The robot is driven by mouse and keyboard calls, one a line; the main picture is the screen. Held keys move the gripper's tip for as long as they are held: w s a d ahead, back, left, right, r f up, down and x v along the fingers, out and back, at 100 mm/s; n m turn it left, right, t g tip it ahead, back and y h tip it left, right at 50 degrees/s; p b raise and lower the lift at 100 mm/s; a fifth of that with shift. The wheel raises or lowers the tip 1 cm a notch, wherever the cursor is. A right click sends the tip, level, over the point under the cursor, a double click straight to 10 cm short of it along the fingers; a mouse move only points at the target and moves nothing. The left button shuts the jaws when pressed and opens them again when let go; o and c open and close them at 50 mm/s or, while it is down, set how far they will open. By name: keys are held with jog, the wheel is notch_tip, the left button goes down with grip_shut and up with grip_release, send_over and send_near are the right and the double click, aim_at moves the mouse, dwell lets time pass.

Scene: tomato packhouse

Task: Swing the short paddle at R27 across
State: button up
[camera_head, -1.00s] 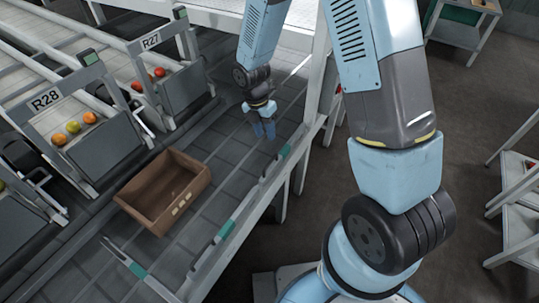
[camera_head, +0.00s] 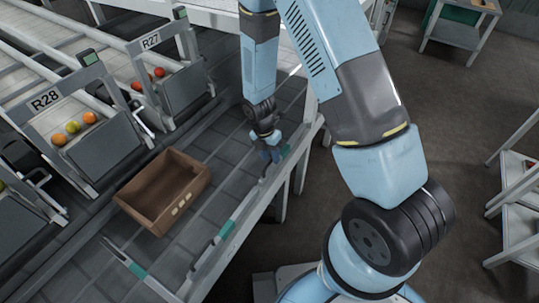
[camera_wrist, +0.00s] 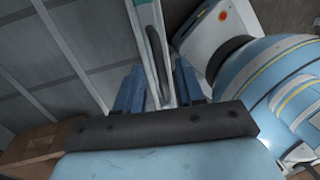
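The R27 lane gate (camera_head: 180,92) stands at the far side of the grey conveyor, with its R27 sign (camera_head: 150,41) above. On the near rail opposite it is a short dark paddle (camera_head: 264,173), lying along the rail beside a green section. My gripper (camera_head: 271,152) is low at this rail, just past the paddle's far end. In the wrist view my gripper (camera_wrist: 160,85) points down with its two blue fingers apart. The dark paddle (camera_wrist: 154,45) shows ahead between them, along the rail. Whether a finger touches it I cannot tell.
An open brown crate (camera_head: 165,188) sits on the conveyor near the R28 gate (camera_head: 100,148). Tomatoes (camera_head: 73,127) lie in the lanes. The conveyor between crate and gripper is clear.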

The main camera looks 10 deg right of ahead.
grip_shut()
dwell(0.3)
dwell(0.4)
